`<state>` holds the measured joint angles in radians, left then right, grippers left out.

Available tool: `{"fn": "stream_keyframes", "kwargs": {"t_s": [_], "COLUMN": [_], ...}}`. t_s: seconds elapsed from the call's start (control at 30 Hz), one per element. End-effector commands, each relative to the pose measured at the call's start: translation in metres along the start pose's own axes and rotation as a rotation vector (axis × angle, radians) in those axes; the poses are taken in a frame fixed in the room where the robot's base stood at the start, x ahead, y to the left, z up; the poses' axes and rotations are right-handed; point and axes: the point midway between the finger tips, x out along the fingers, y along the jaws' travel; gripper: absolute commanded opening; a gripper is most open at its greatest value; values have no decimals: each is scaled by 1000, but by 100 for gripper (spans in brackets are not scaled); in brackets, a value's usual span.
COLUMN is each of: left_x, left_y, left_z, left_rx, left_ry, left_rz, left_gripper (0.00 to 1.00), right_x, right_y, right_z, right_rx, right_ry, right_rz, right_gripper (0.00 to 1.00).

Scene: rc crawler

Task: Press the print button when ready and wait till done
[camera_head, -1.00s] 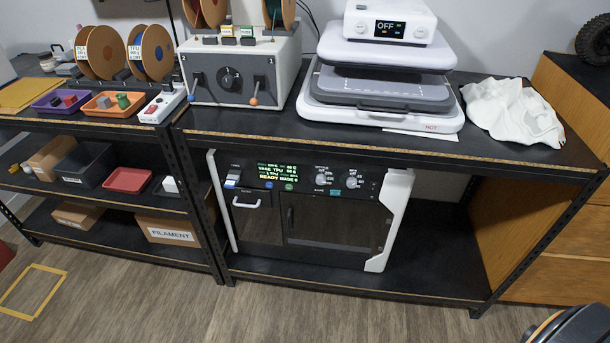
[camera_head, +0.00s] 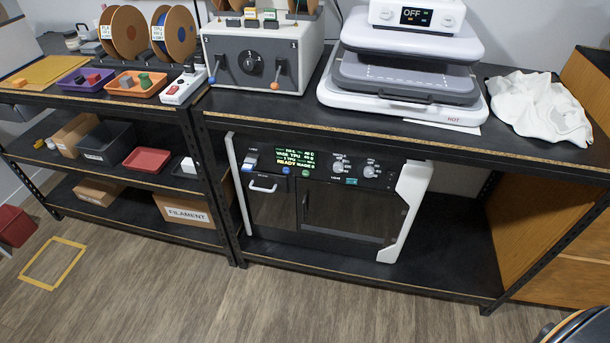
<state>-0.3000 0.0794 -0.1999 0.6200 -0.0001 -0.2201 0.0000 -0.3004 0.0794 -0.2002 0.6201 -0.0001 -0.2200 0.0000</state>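The printer (camera_head: 325,207) stands on the lower shelf of the bench, with white side frames and a dark front. Its lit display (camera_head: 295,157) shows green and yellow text, with "READY" legible at the bottom. A green button (camera_head: 305,173) and a blue button (camera_head: 286,170) sit below the display; their labels are too small to read. Several knobs are to the right. The printer's dark door (camera_head: 345,210) looks shut. Neither of my grippers is in view.
A heat press (camera_head: 403,75) reading "OFF", a white cloth (camera_head: 537,107) and a grey control box (camera_head: 262,60) stand on the bench top. Shelves with trays and a FILAMENT box (camera_head: 185,211) are on the left.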

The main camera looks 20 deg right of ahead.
Motion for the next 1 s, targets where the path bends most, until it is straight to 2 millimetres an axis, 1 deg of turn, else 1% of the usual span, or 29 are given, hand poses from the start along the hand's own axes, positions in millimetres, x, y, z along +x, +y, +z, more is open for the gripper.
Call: {"fn": "stream_keyframes", "kwargs": {"t_s": [0.03,0.1,0.17,0.2,0.3,1.0], "left_x": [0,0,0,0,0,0], "left_y": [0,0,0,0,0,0], "left_z": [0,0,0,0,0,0], "left_rx": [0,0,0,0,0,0], "left_ry": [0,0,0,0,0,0], "left_rz": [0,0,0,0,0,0], "left_gripper": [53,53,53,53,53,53], "right_x": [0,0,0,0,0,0], "right_y": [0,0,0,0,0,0], "right_z": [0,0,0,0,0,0], "right_rx": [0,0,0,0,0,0], "right_ry": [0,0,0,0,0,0], "right_rz": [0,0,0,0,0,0], "right_gripper": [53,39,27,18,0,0]}}
